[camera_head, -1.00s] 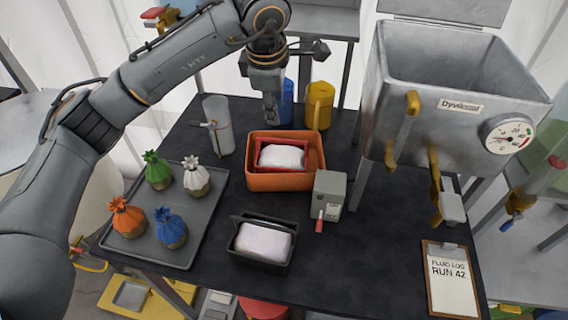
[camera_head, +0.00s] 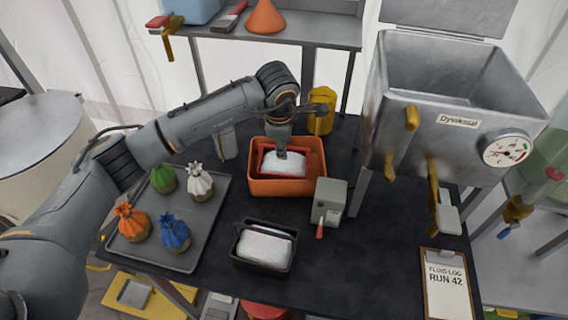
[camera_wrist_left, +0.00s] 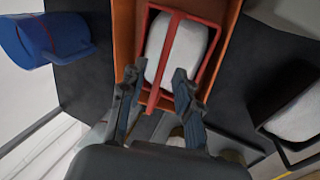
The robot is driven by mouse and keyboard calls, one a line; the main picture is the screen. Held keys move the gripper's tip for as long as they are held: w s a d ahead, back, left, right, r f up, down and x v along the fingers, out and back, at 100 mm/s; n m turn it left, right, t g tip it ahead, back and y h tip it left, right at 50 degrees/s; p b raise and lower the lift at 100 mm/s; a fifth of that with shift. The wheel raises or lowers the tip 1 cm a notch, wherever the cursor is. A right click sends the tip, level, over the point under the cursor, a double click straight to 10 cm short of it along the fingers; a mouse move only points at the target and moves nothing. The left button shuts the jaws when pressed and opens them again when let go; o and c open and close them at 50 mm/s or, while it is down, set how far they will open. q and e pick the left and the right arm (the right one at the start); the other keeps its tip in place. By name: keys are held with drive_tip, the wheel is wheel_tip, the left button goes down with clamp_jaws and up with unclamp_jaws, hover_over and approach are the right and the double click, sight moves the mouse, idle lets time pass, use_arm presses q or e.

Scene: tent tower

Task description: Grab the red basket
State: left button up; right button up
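The red basket (camera_head: 261,161) holds a white rounded load and sits inside an orange bin (camera_head: 300,186) on the dark table. My left gripper (camera_head: 283,152) points down over the basket. In the left wrist view, the basket (camera_wrist_left: 212,52) lies ahead with its red handle bar (camera_wrist_left: 166,62) running across the white load. The two fingers of my left gripper (camera_wrist_left: 156,78) are spread, one on each side of the bar. I cannot tell whether they touch it. My right gripper is in neither view.
A black basket (camera_head: 239,263) with a white load stands in front. A grey box (camera_head: 328,200) with a red handle is beside the bin. A tray (camera_head: 205,228) of cloth-topped jars is left; a metal tank (camera_head: 425,120) is right.

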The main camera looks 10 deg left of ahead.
use_arm(q)
drive_tip(key=shift+x, duration=1)
clamp_jaws()
drive_tip(key=shift+w+r, duration=0.1)
drive_tip(key=shift+r, duration=0.1)
